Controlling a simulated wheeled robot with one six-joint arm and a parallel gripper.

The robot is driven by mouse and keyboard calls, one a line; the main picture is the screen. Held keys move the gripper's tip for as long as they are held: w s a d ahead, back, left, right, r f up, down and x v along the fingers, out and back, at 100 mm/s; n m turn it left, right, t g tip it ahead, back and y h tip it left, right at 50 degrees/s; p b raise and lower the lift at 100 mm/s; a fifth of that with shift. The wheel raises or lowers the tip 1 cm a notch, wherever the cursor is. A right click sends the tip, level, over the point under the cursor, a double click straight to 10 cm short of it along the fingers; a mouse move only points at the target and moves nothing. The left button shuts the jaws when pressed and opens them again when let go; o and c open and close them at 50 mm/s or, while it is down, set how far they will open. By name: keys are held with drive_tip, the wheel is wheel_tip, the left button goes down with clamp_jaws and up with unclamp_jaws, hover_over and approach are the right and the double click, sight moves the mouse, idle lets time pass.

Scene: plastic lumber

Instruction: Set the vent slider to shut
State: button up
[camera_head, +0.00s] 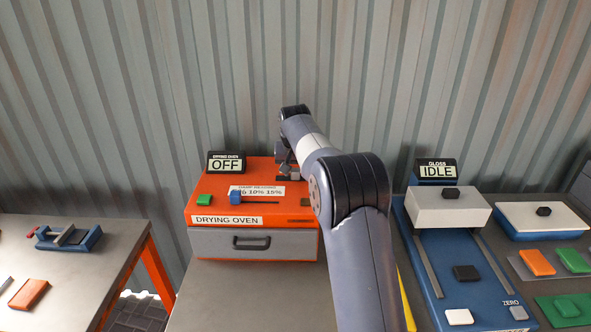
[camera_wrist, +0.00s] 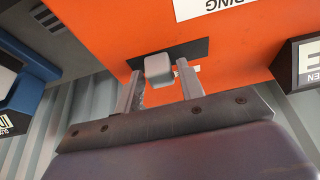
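The drying oven (camera_head: 205,212) is an orange box on the bench with a grey drawer. In the wrist view, a light grey knob (camera_wrist: 158,69) stands on a dark plate or slot in the orange oven surface (camera_wrist: 110,35). It looks like the vent slider, but I read no vent label. My gripper (camera_wrist: 160,82) is open, with one finger on each side of this knob. A small gap seems to show on each side. In the head view, my gripper (camera_head: 287,172) is at the back right of the oven top and hides the knob.
A blue knob (camera_head: 236,197) in a slot, a green button (camera_head: 204,200) and an OFF display (camera_head: 226,162) are on the oven. The gloss meter (camera_head: 436,290) stands to the right, reading IDLE. A blue vise (camera_head: 85,240) is on the left bench.

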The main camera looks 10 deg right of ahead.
clamp_jaws()
drive_tip(key=a, duration=0.1)
drive_tip(key=a+p, duration=0.2)
drive_tip(key=shift+w+a+r, duration=0.2)
drive_tip(key=shift+w+a, duration=0.15)
drive_tip(key=shift+a, duration=0.05)
drive_tip(key=shift+w+a+f, duration=0.1)
drive_tip(key=shift+a, duration=0.2)
drive_tip(key=shift+o, duration=1.4)
unclamp_jaws()
drive_tip(key=shift+f, duration=0.1)
